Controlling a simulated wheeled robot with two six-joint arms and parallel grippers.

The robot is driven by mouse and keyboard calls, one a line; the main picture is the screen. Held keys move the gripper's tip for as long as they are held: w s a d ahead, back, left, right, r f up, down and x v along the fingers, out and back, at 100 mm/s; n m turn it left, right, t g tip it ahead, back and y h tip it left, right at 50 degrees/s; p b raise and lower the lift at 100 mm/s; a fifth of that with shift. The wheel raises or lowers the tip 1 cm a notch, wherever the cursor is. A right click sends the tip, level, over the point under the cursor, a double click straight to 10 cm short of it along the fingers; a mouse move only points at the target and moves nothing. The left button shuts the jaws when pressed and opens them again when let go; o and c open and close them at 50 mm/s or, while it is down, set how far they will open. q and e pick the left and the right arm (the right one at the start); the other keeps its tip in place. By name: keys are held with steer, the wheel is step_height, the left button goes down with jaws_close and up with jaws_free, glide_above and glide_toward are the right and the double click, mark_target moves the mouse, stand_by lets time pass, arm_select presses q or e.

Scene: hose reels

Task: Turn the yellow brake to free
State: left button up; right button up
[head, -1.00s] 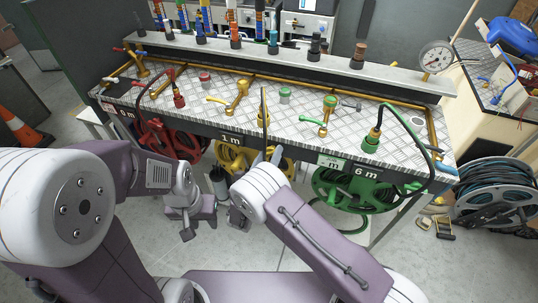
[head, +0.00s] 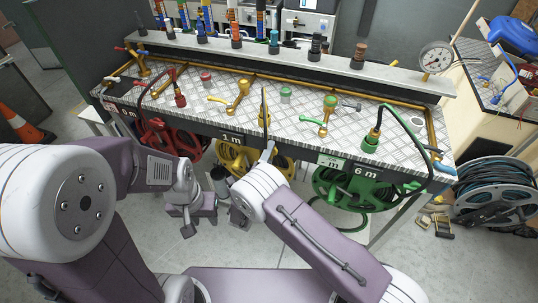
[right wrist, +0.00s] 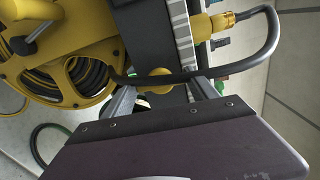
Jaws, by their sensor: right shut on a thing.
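The yellow reel (head: 230,153) hangs under the bench edge below the "1 m" label and fills the left of the right wrist view (right wrist: 100,55). A rounded yellow part, seemingly the brake knob (right wrist: 157,80), shows between my right fingers beside the reel. My right gripper (head: 268,151) is at the reel's right side, shut on this knob; its fingers (right wrist: 160,90) also show in the right wrist view. In the head view the gripper hides the knob, and its setting cannot be read. My left gripper (head: 192,212) hangs away from the bench, its fingers unclear.
A red reel (head: 170,140) is to the left and a green reel (head: 350,192) to the right under the bench. A black hose (right wrist: 262,50) loops close past my right fingers. The bench top (head: 200,110) carries valves and a gauge (head: 435,57).

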steer(key=shift+f+n, duration=0.1)
steer(key=shift+n, duration=0.4)
steer(key=o, duration=1.4)
steer(key=shift+c, duration=0.2)
steer(key=shift+a, duration=0.1)
steer(key=shift+s, duration=0.1)
steer(key=v, duration=0.9)
